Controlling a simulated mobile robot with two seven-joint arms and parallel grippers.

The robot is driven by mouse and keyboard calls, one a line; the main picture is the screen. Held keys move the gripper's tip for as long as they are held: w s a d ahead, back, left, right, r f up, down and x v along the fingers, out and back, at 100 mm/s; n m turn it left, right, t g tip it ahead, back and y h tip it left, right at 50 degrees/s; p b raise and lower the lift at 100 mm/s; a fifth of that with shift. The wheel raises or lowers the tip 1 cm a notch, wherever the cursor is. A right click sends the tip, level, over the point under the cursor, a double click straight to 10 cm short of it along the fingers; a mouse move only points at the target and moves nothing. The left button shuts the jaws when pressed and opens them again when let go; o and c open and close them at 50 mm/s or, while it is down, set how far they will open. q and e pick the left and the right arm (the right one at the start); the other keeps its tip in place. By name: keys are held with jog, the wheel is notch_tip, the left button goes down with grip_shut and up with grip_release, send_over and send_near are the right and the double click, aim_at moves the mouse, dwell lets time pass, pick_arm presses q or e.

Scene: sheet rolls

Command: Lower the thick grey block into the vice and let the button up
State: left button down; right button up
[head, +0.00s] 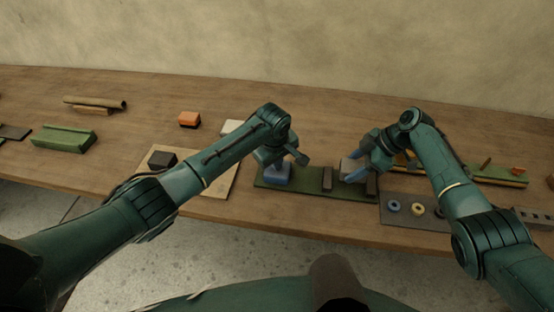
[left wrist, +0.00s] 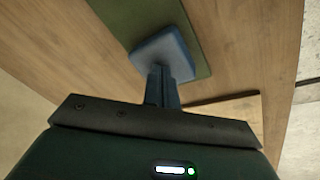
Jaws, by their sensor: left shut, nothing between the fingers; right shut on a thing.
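The vice has a long green base (head: 304,186) with two dark jaws, a left one (head: 327,179) and a right one (head: 371,184). The blue button (head: 277,175) is at the base's left end. My left gripper (head: 276,163) is shut and empty, its fingertips at the button's top; the left wrist view shows them against the blue button (left wrist: 165,52). My right gripper (head: 356,169) is shut on the thick grey block (head: 350,166), which is over or between the jaws. I cannot tell how deep it sits; fingers hide part of it.
A dark plate with several rings (head: 417,225) lies right of the vice. An orange block (head: 189,119) stands farther back. The back middle table is clear.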

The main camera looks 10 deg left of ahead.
pick_arm(q)
jog(key=shift+s+f, duration=0.15)
jog(key=shift+f, duration=0.05)
pick_arm(e)
jog(key=shift+w+f, duration=0.1)
jog(key=shift+f, duration=1.9)
jog(key=o, duration=1.1)
jog(key=shift+f, duration=0.1)
jog(key=shift+o, duration=0.9)
jog(key=shift+r, duration=4.5)
pick_arm(q)
jog(key=shift+r, duration=0.1)
